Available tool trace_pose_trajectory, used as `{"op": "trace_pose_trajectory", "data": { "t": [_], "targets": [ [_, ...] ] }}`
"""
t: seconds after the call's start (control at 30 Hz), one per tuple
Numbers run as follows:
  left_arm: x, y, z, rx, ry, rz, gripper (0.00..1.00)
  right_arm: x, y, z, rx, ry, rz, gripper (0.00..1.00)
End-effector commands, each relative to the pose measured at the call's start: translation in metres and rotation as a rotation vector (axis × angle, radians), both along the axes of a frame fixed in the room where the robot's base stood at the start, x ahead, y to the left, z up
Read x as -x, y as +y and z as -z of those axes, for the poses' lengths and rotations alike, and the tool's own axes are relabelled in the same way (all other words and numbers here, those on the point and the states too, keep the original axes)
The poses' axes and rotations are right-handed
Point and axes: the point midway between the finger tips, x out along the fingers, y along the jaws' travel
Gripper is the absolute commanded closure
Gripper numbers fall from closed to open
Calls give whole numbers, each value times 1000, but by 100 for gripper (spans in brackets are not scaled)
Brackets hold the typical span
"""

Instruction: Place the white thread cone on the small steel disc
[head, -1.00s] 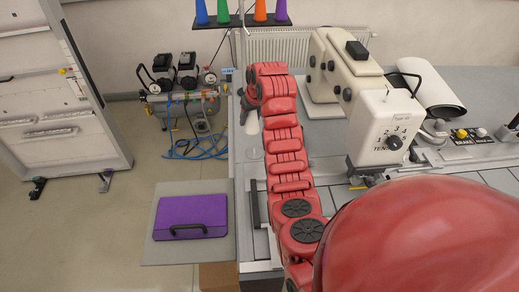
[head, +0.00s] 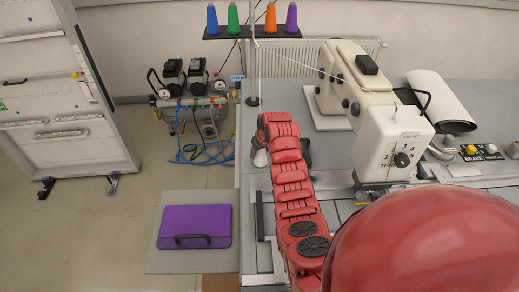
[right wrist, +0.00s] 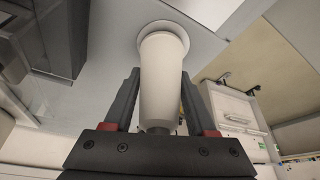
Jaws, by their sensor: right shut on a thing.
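The white thread cone (right wrist: 161,85) is between the two fingers of my right gripper (right wrist: 160,76) in the right wrist view. The gripper is shut on it. The cone's far end lies over a pale round disc (right wrist: 181,36), which looks like the small steel disc; I cannot tell whether they touch. In the head view the cone (head: 260,158) shows as a small pale shape left of my right arm, near the table's left edge, and the arm hides most of the gripper. The disc is covered there. My left gripper is not in view.
A white sewing machine (head: 390,135) stands right of my arm. A rack with several coloured cones (head: 233,18) and a thin pole (head: 251,75) stand behind. A purple case (head: 194,227) lies on a lower grey board (head: 165,203) at left.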

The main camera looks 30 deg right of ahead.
Motion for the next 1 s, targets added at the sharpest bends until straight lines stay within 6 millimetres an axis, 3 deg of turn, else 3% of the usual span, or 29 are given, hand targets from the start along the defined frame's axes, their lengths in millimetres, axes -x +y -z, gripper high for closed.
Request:
{"op": "trace_pose_trajectory", "data": {
  "t": [0.33,0.37,0.5,0.87,1.0],
  "targets": [
    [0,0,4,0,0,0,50,0,0,6,1,-1,-1,100],
    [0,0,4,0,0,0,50,0,0,6,0,0,-1,42],
    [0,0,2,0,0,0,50,0,0,5,0,0,-1,16],
    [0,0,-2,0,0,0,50,0,0,0,-1,0,-1,15],
    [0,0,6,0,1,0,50,2,0,-6,1,-6,-1,15]
  ]
}}
